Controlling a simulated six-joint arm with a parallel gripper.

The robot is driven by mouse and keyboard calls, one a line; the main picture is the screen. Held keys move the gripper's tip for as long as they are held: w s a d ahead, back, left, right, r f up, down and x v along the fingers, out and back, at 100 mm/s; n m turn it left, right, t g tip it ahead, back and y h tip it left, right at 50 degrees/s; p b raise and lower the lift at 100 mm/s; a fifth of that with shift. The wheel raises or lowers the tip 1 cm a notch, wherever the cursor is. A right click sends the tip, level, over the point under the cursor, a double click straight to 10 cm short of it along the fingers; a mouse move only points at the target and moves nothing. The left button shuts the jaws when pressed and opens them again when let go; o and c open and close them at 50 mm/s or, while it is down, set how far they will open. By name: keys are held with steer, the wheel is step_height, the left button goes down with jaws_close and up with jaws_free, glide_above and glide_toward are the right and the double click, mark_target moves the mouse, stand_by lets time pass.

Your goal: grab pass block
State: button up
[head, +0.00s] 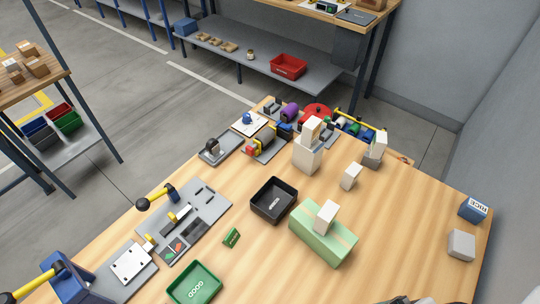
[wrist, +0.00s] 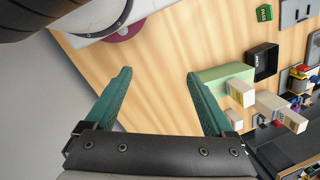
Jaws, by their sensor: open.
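The pass block is a small dark green block (head: 231,238) with pale lettering. It lies on the wooden table between the grey tool board and the black tray, above the green tray in the head view. In the wrist view the block (wrist: 264,13) is small, at the top right, with its PASS lettering showing. My gripper (wrist: 158,73) has two teal fingers spread wide, with only bare table visible between them. It is well apart from the block. The fingers do not show clearly in the head view; only a dark part is at its bottom edge.
A light green box (head: 317,245) with a white block on top stands right of the pass block. A black tray (head: 288,207) and a green tray marked GOOD (head: 213,293) are nearby. A grey tool board (head: 213,207) lies left. Bare table lies at front right.

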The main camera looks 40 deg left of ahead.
steer(key=w+a+f+m+g+y, duration=0.1)
steer(key=a+f+m+g+y, duration=0.3)
steer(key=a, duration=0.6)
steer(key=w+a+f+g+y, duration=0.1)
steer(key=a+y, duration=0.5)
steer(key=a, duration=0.3)
steer(key=w+a+f+m+t, duration=0.1)
steer(key=f+m, duration=0.1)
steer(key=f, duration=0.1)
steer(key=w+a+f+m+t+y, duration=0.1)
steer(key=a+f+m, duration=0.1)
steer(key=f, duration=0.2)
steer(key=w+a+f+m+t, duration=0.1)
steer(key=w+a+f+m, duration=0.1)
steer(key=f, duration=0.2)
steer(key=shift+a+m+y, duration=0.15)
steer(key=shift+m+y, duration=0.15)
glide_toward(222, 234)
steer(key=a, duration=0.2)
steer(key=a+r, duration=0.1)
steer(key=shift+s+a, duration=0.15)
steer(key=shift+a, duration=0.25)
steer(key=x, duration=0.6)
steer(key=shift+s+f, duration=0.1)
jaws_close()
